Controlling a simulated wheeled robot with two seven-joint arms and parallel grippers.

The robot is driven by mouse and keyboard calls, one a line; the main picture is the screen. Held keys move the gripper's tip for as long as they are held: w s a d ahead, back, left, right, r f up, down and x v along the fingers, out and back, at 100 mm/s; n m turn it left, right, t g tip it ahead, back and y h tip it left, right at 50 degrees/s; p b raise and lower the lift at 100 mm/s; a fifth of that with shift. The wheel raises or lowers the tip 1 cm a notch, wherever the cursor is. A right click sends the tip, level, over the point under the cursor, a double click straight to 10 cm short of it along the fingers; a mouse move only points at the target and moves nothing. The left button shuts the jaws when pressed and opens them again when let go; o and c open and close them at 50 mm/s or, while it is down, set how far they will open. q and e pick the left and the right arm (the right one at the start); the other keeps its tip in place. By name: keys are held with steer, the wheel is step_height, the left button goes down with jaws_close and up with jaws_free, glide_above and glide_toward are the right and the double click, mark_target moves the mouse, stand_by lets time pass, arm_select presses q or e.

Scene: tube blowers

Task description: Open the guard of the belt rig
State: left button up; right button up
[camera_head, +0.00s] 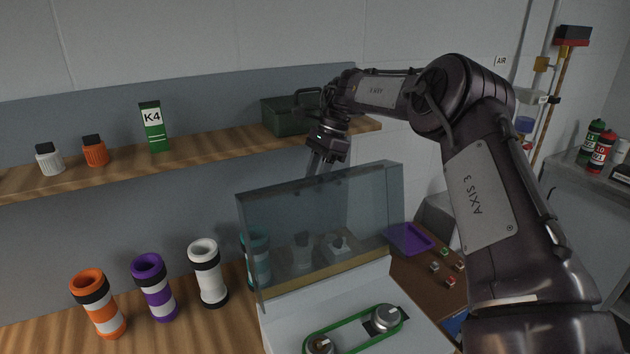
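The belt rig (285,333) is a pale box at the bottom centre. Its green belt (352,328) runs around two metal pulleys, and the one at the right (386,318) shows fully. The clear, smoky guard (320,215) stands raised along the rig's back edge, and the belt and pulleys are uncovered in front of it. My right gripper (319,170) points down just behind the guard's top edge. Its fingertips are partly behind the panel. I cannot tell whether it touches the guard or how far its fingers are apart. My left gripper is not in view.
Orange (100,305), purple (154,287) and white (208,273) tubes stand left of the rig; a teal tube (257,258) is behind the guard. A wooden shelf (215,145) holds bottles, a K4 box (154,127) and a green case (290,112). A purple tray (409,239) lies right.

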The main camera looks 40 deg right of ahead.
steer(key=b+v, duration=0.1)
steer(key=v, duration=0.6)
steer(key=shift+b, duration=0.4)
steer(key=shift+r, duration=0.1)
